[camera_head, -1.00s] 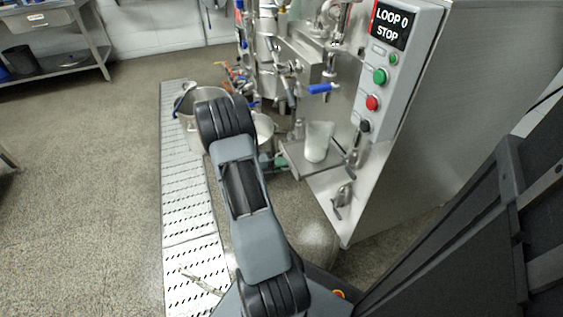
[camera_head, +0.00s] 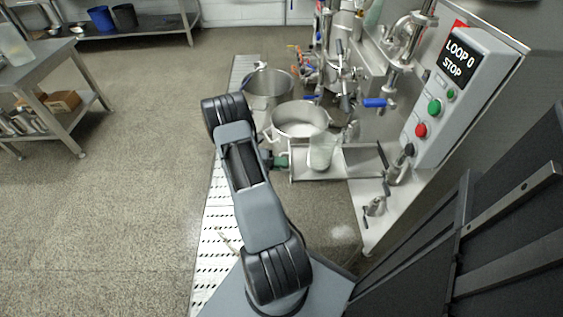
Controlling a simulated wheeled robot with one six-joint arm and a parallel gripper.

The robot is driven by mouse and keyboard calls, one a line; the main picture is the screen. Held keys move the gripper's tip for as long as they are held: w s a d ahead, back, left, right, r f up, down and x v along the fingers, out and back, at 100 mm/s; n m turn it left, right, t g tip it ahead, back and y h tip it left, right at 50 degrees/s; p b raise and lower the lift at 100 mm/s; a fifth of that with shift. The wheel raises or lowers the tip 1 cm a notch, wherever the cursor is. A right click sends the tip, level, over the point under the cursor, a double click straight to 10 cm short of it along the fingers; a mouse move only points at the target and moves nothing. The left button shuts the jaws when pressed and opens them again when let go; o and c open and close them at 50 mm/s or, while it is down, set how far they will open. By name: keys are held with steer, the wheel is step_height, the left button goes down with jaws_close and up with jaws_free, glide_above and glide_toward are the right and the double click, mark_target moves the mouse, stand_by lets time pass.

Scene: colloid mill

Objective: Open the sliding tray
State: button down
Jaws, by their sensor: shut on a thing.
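The sliding tray (camera_head: 362,160) is a flat metal tray reaching out to the left from the machine's lower front. A translucent white beaker (camera_head: 321,152) stands upright on its left part. My gripper (camera_head: 280,161) is at the tray's left end, mostly hidden behind my arm. A small green part shows there. The gripper is shut at the tray's handle; the grip itself is too small and covered to see in detail.
The control panel (camera_head: 438,110) with its buttons is on the machine at right. A wide metal pot (camera_head: 298,119) and a taller pot (camera_head: 267,85) stand just behind the tray. A perforated white floor strip (camera_head: 217,255) runs at left, with open floor beyond.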

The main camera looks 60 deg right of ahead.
steer(key=shift+w, duration=0.1)
steer(key=c, duration=1.2)
jaws_free()
steer(key=shift+c, duration=0.2)
steer(key=p+v, duration=0.2)
steer(key=v, duration=1.2)
steer(key=shift+p, duration=0.35)
steer(key=shift+d, duration=0.1)
steer(key=a+r+m+t+y+p, duration=0.25)
steer(key=a+r+m+p, duration=0.3)
steer(key=r, duration=0.75)
steer(key=a+r+m+t+y+p, duration=0.1)
steer(key=a+r+m+t+p, duration=0.45)
steer(key=r, duration=0.75)
steer(key=s+a+r+m+t+y+p, duration=0.2)
steer(key=s+a+r+m+t+p, duration=0.2)
steer(key=a+r+m+p, duration=0.3)
steer(key=s+a+r+m+t+y+p, duration=0.3)
steer(key=a+r+m+p, duration=0.4)
steer(key=r, duration=0.8)
steer(key=s+a+t+p, duration=0.1)
steer(key=a, duration=0.1)
steer(key=shift+s+a+r+y, duration=0.2)
steer(key=shift+a+r+y, duration=0.05)
steer(key=shift+a+y, duration=0.1)
